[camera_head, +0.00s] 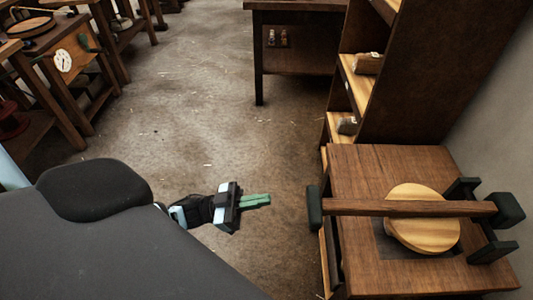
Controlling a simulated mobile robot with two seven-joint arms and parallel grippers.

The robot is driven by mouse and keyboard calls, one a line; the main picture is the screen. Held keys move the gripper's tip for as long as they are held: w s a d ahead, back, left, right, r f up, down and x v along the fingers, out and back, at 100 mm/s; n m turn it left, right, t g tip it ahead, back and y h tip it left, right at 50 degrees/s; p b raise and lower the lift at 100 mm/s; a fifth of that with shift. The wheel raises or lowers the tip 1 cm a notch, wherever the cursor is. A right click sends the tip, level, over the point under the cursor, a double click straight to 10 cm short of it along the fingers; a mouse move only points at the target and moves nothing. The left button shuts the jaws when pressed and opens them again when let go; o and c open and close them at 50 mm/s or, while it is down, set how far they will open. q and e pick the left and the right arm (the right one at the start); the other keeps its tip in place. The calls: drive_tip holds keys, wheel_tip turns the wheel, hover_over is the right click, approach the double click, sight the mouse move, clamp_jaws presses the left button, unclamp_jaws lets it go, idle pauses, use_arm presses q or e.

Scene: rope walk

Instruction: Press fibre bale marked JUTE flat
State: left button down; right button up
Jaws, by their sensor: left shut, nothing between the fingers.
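A wooden press stands at the lower right. Its long wooden lever (360,207) lies level across a round pale wooden plate (424,236), with a dark handle at its left end and dark brackets at its right end. No bale marked JUTE can be made out; whether anything lies under the plate is hidden. My left gripper (263,200) is shut and empty, with its green fingers pointing right. It is over the floor, a short gap left of the lever's dark handle (314,207). My right gripper is not in view.
The press sits on a brown wooden table (370,172). Behind it a tall shelf (362,92) holds small bundles. A dark table (297,6) stands at the back, and benches (70,85) with a dial line the left. The floor between is clear.

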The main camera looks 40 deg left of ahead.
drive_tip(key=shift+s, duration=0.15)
use_arm(q)
drive_tip(key=s+d+f+n+t+y, duration=0.2)
drive_tip(key=s+d+f+n+y, duration=0.2)
drive_tip(key=s+f+n+y, duration=0.7)
drive_tip(key=s+f+m+g+y, duration=0.1)
drive_tip(key=s+f+g+y, duration=0.25)
drive_tip(key=s, duration=0.65)
drive_tip(key=s+f+g+y, duration=0.2)
drive_tip(key=s+f+g, duration=0.25)
drive_tip(key=s, duration=0.55)
drive_tip(key=w+r+t+p, duration=0.1)
drive_tip(key=w+r+p, duration=0.2)
drive_tip(key=r+p, duration=0.3)
drive_tip(key=w+r+t+p, duration=0.1)
drive_tip(key=w+r+p, duration=0.3)
drive_tip(key=r+p, duration=0.2)
drive_tip(key=shift+a+r+m, duration=0.15)
drive_tip(key=shift+r+m, duration=0.15)
drive_tip(key=shift+r, duration=0.5)
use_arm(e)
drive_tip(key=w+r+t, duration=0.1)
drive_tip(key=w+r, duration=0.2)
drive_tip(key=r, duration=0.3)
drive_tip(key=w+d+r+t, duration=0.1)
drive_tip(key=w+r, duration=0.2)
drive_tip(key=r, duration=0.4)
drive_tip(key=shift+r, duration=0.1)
